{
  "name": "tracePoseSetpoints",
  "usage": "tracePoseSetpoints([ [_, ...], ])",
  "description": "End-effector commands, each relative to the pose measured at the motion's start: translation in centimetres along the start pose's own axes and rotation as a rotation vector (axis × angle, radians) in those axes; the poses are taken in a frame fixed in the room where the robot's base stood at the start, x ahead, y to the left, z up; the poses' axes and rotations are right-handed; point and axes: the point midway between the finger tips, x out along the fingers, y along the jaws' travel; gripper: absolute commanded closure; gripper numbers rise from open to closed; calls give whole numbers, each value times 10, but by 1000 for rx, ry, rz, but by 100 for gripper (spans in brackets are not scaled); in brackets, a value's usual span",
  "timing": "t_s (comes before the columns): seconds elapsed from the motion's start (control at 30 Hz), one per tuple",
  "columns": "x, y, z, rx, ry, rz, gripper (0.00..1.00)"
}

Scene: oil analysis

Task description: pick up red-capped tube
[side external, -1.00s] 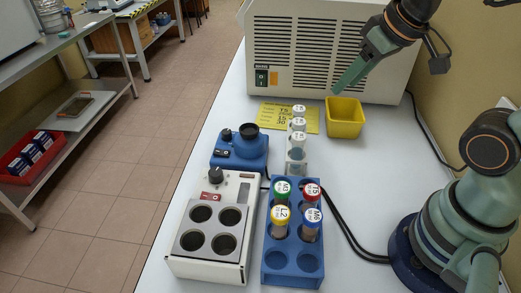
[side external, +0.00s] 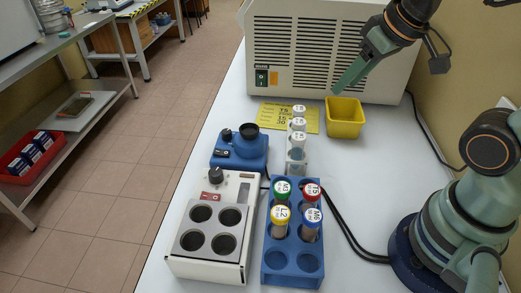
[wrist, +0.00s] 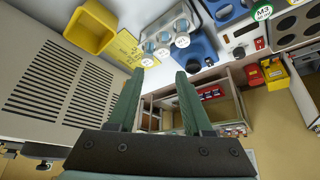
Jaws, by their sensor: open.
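The red-capped tube (side external: 312,192) stands upright in the blue rack (side external: 292,262), in the back right of the filled places. The red cap cannot be made out in the wrist view.
A yellow bin (side external: 345,120) stands below my gripper. White-capped tubes (side external: 298,138) stand in a grey holder behind the rack. A four-hole heater block (side external: 212,235) and a blue mixer (side external: 240,150) are left of the rack. A black cable (side external: 345,232) runs right of it.

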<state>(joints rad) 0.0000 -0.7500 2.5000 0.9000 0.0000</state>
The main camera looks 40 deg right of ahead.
Motion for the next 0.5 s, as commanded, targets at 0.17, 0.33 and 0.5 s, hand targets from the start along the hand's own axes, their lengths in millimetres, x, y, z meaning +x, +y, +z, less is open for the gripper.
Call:
tracePoseSetpoints([
  [0.17,0,0,0,0,0,0,50],
  [0.33,0,0,0,0,0,0,30],
  [0.5,0,0,0,0,0,0,30],
])
